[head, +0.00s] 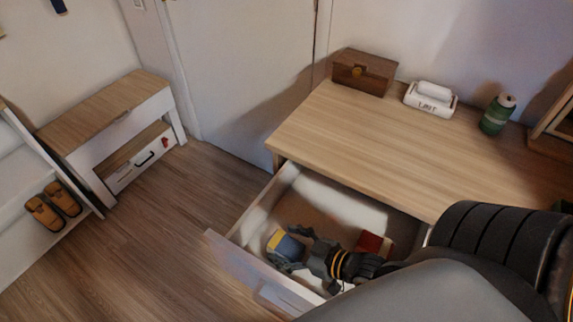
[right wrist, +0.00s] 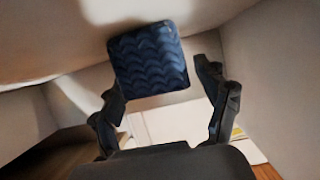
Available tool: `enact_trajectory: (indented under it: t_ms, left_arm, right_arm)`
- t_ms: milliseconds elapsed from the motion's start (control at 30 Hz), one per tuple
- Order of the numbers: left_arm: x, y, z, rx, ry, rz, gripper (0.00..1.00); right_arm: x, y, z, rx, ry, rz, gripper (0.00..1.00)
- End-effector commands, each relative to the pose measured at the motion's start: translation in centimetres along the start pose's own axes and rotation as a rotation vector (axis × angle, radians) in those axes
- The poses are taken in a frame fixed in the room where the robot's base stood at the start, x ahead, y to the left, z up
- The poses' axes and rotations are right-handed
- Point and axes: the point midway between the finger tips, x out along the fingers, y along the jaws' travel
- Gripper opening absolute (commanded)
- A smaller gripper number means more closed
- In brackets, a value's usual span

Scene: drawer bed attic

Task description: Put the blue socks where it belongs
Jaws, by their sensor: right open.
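The blue socks (head: 290,247), a folded dark blue bundle with a wavy pattern, are inside the open drawer (head: 252,222) of the wooden desk. They also show in the right wrist view (right wrist: 150,60), between and just beyond the fingertips. My right gripper (head: 291,251) reaches down into the drawer with its fingers open around the socks. In the right wrist view the fingers (right wrist: 160,85) stand apart on either side; the left finger is close to the socks, and I cannot tell whether it touches. My left gripper is not in view.
A yellow item (head: 273,239) lies beside the socks, and a red item (head: 371,243) lies farther right in the drawer. On the desk (head: 350,135) are a wooden box (head: 364,72), a white container (head: 431,99) and a green bottle (head: 497,115). A bench (head: 105,110) and slippers (head: 53,205) are at left.

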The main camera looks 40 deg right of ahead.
Motion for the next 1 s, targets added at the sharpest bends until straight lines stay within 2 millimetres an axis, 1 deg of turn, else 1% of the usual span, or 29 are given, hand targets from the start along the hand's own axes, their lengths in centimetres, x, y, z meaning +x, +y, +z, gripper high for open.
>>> enact_trajectory:
  t_ms: [267, 367, 467, 600, 800, 900, 1000]
  left_arm:
    - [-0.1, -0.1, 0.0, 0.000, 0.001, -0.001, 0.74]
    - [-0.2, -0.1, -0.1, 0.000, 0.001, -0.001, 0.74]
    - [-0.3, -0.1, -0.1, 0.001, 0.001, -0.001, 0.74]
    - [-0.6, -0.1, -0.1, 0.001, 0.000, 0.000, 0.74]
    - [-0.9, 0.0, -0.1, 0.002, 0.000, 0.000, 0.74]
    - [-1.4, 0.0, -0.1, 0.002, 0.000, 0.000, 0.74]
    - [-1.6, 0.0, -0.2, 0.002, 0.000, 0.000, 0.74]
  right_arm:
    - [-0.1, 0.0, -0.3, 0.000, 0.000, 0.000, 0.75]
    - [-1.0, 0.0, -0.1, 0.000, -0.003, -0.001, 0.75]
    - [-2.6, -0.1, -0.1, 0.000, -0.005, -0.001, 0.75]
    - [-5.5, -0.1, -0.1, 0.001, -0.007, -0.002, 0.75]
    - [-9.1, -0.1, -0.2, 0.001, -0.006, -0.002, 0.75]
    - [-10.6, 0.0, -0.3, 0.002, -0.004, -0.001, 0.75]
    - [-11.5, 0.0, -0.3, 0.002, -0.002, 0.000, 0.75]
